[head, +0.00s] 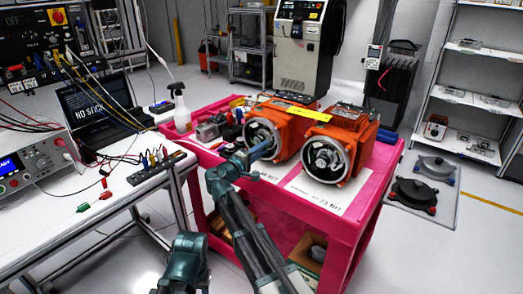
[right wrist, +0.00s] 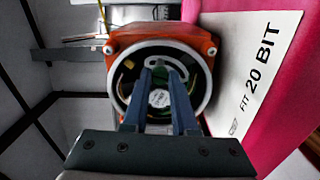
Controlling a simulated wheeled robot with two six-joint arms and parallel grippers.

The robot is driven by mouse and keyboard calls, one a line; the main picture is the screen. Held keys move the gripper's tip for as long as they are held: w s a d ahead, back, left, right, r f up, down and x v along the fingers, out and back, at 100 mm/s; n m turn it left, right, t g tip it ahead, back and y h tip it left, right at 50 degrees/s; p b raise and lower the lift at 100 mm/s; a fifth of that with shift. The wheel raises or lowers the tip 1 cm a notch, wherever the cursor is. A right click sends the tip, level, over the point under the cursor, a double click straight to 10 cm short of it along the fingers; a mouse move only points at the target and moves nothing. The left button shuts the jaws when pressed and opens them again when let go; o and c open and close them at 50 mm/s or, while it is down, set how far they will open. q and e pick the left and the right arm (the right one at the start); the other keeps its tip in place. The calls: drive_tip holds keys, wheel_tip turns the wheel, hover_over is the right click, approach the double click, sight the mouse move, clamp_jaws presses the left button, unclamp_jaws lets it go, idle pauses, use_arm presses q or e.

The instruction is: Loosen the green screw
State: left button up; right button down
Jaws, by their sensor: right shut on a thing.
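Two orange servo motors stand on the pink cart, a left one (head: 285,115) and a right one (head: 341,143), each with a round open encoder end facing me. My right gripper (head: 268,147) reaches into the open end of the left motor. In the right wrist view, its two blue-grey fingers (right wrist: 163,71) point into the round metal rim of the orange motor (right wrist: 123,40), in front of a pale round encoder part (right wrist: 160,98). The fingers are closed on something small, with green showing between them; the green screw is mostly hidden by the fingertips. My left gripper is not in view.
A workbench with a laptop (head: 95,108) and a power supply stands at the left.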

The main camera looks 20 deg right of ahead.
drive_tip(key=shift+n, duration=0.6)
drive_tip(key=c, duration=0.7)
unclamp_jaws()
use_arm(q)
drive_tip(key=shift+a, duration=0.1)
use_arm(e)
drive_tip(key=shift+s, duration=0.1)
